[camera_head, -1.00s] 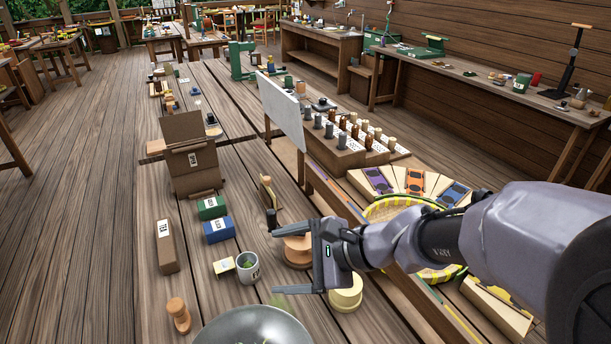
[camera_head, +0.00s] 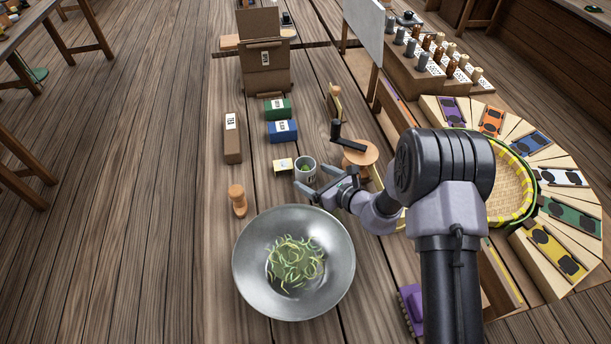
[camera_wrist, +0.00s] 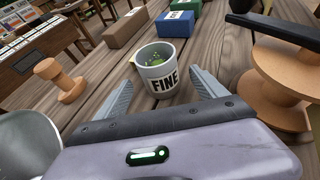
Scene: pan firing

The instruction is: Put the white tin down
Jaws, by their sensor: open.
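The white tin (camera_head: 304,174) stands upright on the wooden table, with green stuff inside. In the wrist view the tin (camera_wrist: 163,79) shows the label FINE. My gripper (camera_head: 309,179) is open, at the tin's right front side. In the wrist view its two fingers reach toward the tin from either side, with the tin between and just beyond the tips. Whether a finger touches it, I cannot tell.
A metal pan (camera_head: 250,271) with green strands is in front. Blue box (camera_head: 282,132) lies behind.

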